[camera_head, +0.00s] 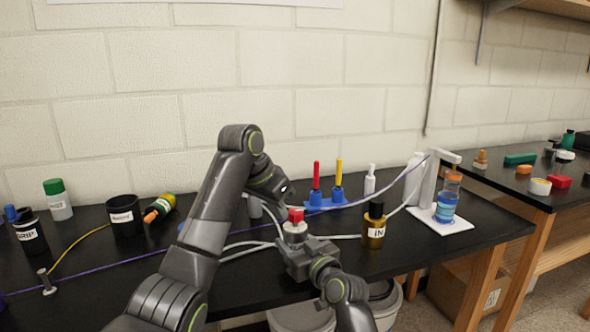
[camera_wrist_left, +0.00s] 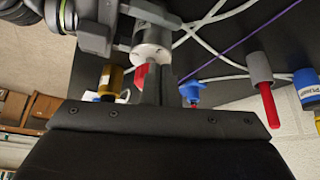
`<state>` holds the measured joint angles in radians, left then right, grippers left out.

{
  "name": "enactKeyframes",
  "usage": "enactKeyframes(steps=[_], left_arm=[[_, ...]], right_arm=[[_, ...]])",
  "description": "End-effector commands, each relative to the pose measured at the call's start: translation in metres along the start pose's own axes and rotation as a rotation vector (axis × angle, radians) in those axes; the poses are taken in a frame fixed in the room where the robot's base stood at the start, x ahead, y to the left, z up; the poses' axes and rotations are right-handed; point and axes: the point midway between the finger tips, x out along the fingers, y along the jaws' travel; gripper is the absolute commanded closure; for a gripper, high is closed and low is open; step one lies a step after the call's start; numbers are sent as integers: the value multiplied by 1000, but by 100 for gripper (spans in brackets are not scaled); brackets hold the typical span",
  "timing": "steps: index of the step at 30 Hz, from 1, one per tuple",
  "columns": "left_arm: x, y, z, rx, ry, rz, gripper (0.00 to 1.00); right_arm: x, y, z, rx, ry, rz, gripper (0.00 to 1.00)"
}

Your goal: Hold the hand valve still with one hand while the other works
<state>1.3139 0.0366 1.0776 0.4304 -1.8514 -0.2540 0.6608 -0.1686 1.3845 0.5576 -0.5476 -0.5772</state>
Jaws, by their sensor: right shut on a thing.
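The hand valve (camera_head: 295,230) is a silver cylinder with a red knob on top. It stands near the front of the black bench, and in the left wrist view its silver body (camera_wrist_left: 152,42) shows near the top centre. My right gripper (camera_head: 300,248) is shut on the valve body from the front; it also shows in the left wrist view (camera_wrist_left: 118,30). My left gripper (camera_head: 286,192) is above and slightly left of the red knob. In the left wrist view its fingers (camera_wrist_left: 158,80) lie together beside the knob, with no thing seen between them.
A blue holder (camera_head: 325,203) with red and yellow sticks stands behind the valve. A dark-capped amber bottle (camera_head: 374,230) stands to its right. White hoses (camera_head: 345,236) and a purple cord (camera_head: 110,264) cross the bench. A black cup (camera_head: 125,218) stands at the left.

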Motion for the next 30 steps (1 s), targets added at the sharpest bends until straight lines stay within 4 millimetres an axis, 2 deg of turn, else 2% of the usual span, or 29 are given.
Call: enactKeyframes(steps=[17,30], left_arm=[[-7,-2,4,1,4,-1,100],[-50,-2,-19,1,2,-1,100]], right_arm=[[0,-1,0,0,-1,-1,74],[0,0,0,0,-1,-1,74]])
